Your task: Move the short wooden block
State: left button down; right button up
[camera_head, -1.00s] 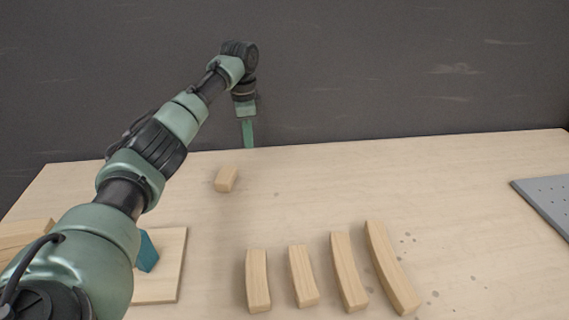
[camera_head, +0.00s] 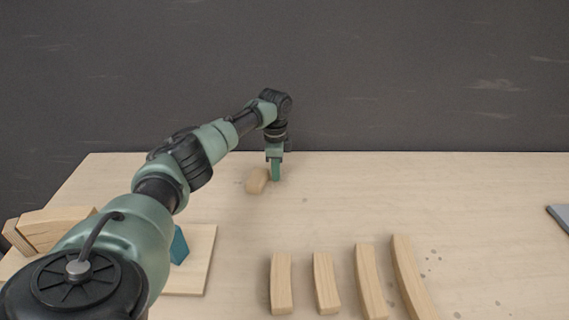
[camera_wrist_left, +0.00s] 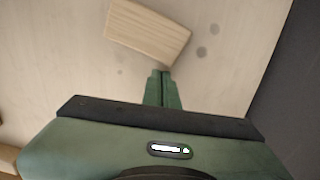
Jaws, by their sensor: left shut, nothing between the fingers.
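The short wooden block (camera_head: 257,181) lies alone on the table towards its back edge. In the left wrist view the block (camera_wrist_left: 148,31) lies just beyond my fingertips, with its lower right end closest to them. My left gripper (camera_head: 276,178) points down at the right side of the block, low over the table. Its fingers (camera_wrist_left: 162,73) are shut together with nothing between them. I cannot tell whether they touch the block. My right gripper is not in view.
Several longer curved wooden blocks (camera_head: 326,284) lie in a row at the front. A wooden board (camera_head: 203,250) with a teal piece (camera_head: 179,246) sits at left, partly behind my arm. More wooden pieces (camera_head: 52,228) lie at far left. A grey plate (camera_head: 561,215) is at the right edge.

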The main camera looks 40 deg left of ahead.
aim_at(264, 171)
pick_arm(q)
jog(key=shift+s+a, duration=0.4)
jog(key=shift+a, duration=0.05)
jog(key=shift+s+a+r+p, duration=0.1)
jog(key=shift+s+a+p, duration=0.65)
jog(key=shift+a+p, duration=0.25)
